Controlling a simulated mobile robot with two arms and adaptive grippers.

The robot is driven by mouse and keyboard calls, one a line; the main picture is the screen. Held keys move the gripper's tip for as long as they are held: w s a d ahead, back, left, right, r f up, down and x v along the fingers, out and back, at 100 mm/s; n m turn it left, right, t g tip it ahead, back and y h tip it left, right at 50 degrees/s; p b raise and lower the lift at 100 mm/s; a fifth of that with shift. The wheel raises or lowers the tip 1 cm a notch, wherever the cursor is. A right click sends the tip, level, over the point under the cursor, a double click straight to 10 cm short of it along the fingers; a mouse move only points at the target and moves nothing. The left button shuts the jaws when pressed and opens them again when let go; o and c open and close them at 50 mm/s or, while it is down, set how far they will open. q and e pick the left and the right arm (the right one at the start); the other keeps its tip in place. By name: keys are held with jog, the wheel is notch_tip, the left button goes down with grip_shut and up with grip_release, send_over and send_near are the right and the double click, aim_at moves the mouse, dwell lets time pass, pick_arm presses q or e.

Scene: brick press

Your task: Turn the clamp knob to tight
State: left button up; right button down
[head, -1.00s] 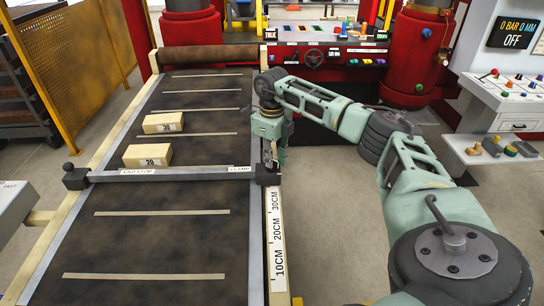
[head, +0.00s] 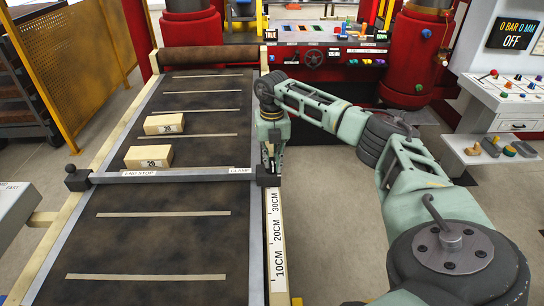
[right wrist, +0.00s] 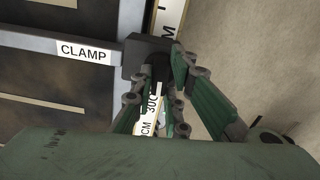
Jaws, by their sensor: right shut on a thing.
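The clamp (head: 240,171) is at the right end of the grey end-stop bar (head: 190,175), which crosses the belt; its label also shows in the right wrist view (right wrist: 84,53). A black end block (right wrist: 143,58) sits there, with the dark knob (right wrist: 160,70) beside it, partly hidden by my fingers. My right gripper (head: 270,164) points down at this end of the bar. In the right wrist view its green fingers (right wrist: 157,82) are closed around the knob. The knob's setting cannot be read. My left gripper is not in view.
Two cardboard-coloured boxes (head: 148,156) (head: 164,123) lie on the dark belt (head: 160,235) beyond the bar. A ruler strip (head: 277,235) runs along the belt's right edge. The red press (head: 325,70) stands behind. The floor right of the belt is clear.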

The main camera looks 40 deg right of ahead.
aim_at(272, 161)
jog(key=shift+m, duration=0.6)
jog(key=c, duration=1.7)
grip_release()
jog(key=shift+r, duration=0.1)
notch_tip(272, 161, up, 12)
jog(key=shift+f, duration=0.1)
